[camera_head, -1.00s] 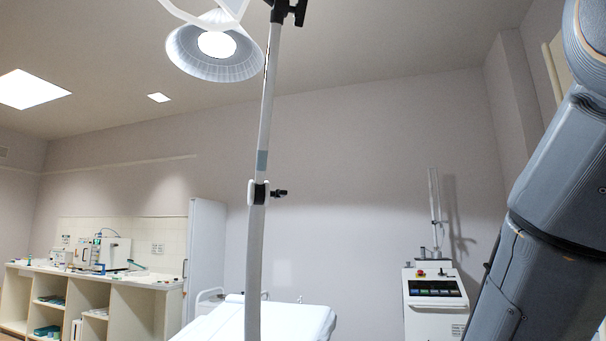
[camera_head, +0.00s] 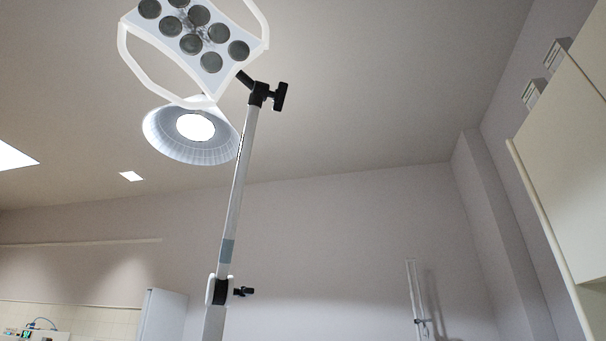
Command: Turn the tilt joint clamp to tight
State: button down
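The tilt joint clamp (camera_head: 279,97) is a black knob on the black joint at the top of the pale pole (camera_head: 234,190). It sits just below the multi-lens lamp head (camera_head: 195,38), which has white side handles and is tilted. A second black knob (camera_head: 244,292) sticks out from a collar lower on the pole. Whether the tilt clamp is loose or tight cannot be told from here. My gripper is not in view.
A round lit ceiling lamp (camera_head: 193,130) hangs behind the pole. Wall cabinets (camera_head: 560,160) stand at the right. A thin upright post (camera_head: 414,298) stands near the back wall. The space right of the pole looks clear.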

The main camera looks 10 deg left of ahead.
aim_at(278, 96)
jog(key=i, duration=3.75)
jog(key=u, duration=5.1)
jog(key=i, duration=0.5)
jog(key=z, duration=0.05)
